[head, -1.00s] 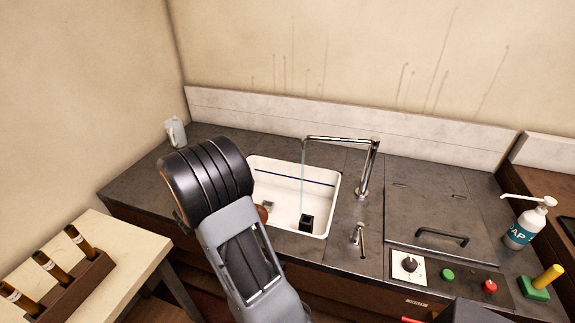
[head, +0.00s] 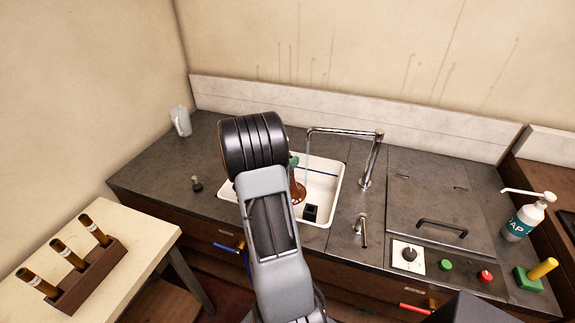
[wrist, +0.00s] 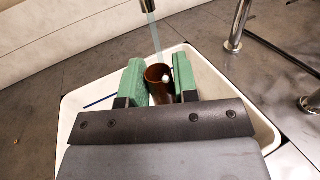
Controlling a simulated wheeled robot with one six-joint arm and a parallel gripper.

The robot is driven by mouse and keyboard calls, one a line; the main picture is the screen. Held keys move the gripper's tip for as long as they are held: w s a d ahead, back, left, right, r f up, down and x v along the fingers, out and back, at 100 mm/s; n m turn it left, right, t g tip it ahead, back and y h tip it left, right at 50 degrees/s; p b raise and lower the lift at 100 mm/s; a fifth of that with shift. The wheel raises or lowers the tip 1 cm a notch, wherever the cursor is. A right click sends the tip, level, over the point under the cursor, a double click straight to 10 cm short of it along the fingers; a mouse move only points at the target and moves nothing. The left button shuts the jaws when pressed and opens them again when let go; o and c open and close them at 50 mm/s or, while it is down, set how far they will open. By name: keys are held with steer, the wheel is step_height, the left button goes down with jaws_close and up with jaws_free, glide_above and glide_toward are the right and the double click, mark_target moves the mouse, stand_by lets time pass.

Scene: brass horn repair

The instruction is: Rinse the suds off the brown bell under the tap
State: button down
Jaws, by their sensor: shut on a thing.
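The brown bell (head: 298,192) is over the white sink (head: 333,200), partly hidden by my arm in the head view. In the wrist view the bell (wrist: 157,73) sits between the green fingers of my gripper (wrist: 159,82), which is shut on it. A small white patch, perhaps suds, shows on its rim. The chrome tap (head: 369,165) is running. Its thin stream (wrist: 154,34) comes down at or just behind the bell's open top in the wrist view; I cannot tell exactly whether it lands inside.
A black block (head: 310,212) stands in the sink. A small lever (head: 362,230) rises from the counter right of it. A soap bottle (head: 525,217) and a control panel (head: 445,265) are farther right. A pale jug (head: 181,121) stands back left. The left counter is mostly clear.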

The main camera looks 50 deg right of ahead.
steer(key=w+d+f+b, duration=0.1)
steer(key=w+d+b, duration=0.1)
steer(key=d, duration=0.6)
steer(key=shift+w+d+f, duration=0.25)
steer(key=shift+w+f, duration=0.15)
steer(key=shift+w, duration=0.45)
